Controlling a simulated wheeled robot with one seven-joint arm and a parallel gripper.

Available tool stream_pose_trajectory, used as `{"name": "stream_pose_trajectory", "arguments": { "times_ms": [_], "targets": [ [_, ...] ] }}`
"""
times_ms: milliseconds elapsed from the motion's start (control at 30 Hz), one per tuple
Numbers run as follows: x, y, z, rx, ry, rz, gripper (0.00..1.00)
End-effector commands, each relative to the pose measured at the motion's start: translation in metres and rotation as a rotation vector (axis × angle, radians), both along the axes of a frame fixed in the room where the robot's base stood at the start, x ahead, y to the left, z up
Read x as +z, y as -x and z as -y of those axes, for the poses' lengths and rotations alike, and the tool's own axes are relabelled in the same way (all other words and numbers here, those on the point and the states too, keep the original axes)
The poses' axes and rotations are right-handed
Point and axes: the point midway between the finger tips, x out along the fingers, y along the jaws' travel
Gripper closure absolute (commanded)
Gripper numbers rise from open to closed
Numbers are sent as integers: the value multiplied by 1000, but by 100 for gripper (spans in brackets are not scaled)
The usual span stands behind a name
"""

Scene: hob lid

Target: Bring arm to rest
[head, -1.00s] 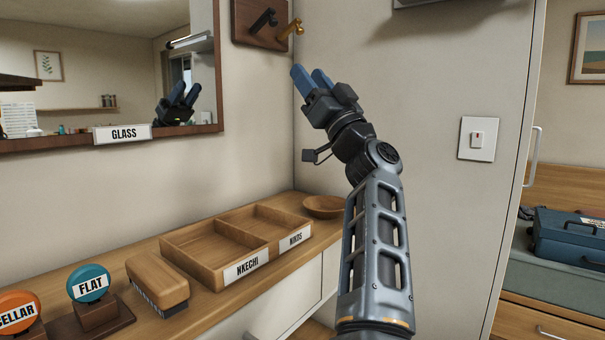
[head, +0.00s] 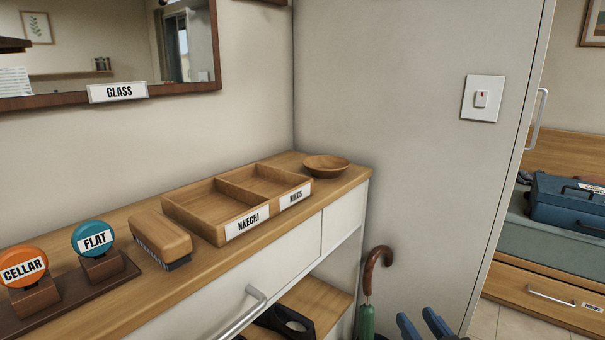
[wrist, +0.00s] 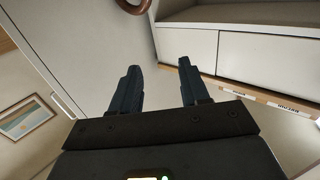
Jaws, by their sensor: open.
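My gripper (head: 424,326) shows only as blue fingertips at the bottom edge of the head view, right of the umbrella; the rest of my arm is out of that view. In the wrist view my gripper (wrist: 158,80) has its two dark blue fingers well apart, with nothing between them. It is open and empty, and apart from the cabinet (wrist: 270,62) in the wrist view.
A wooden sideboard (head: 345,186) holds a divided tray (head: 208,229), a brush (head: 160,235), a bowl (head: 326,167) and the CELLAR and FLAT knobs. An umbrella (head: 368,315) with a curved brown handle stands at its end. A wall switch (head: 482,99) is above.

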Motion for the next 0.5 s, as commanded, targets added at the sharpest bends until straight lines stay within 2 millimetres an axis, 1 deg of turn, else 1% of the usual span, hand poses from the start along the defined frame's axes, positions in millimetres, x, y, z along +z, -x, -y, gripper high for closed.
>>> {"name": "stream_pose_trajectory", "arguments": {
  "times_ms": [33, 67, 100, 167, 200, 267, 300, 367, 400, 467, 500],
  "targets": [
    [-15, 24, 8, -19, 17, -24, 55],
    [-21, 37, 12, -29, 25, -35, 55],
    [-29, 53, 17, -44, 34, -49, 55],
    [-39, 79, 24, -61, 48, -67, 55],
    [-45, 96, 28, -73, 56, -80, 55],
    [-52, 122, 32, -88, 65, -97, 55],
    [-56, 139, 35, -97, 71, -108, 55],
    [-60, 165, 39, -112, 79, -124, 55],
    [-61, 181, 40, -119, 83, -131, 55],
    [-62, 207, 42, -131, 89, -146, 55],
    [-61, 224, 42, -137, 90, -154, 55]
  ]
}}
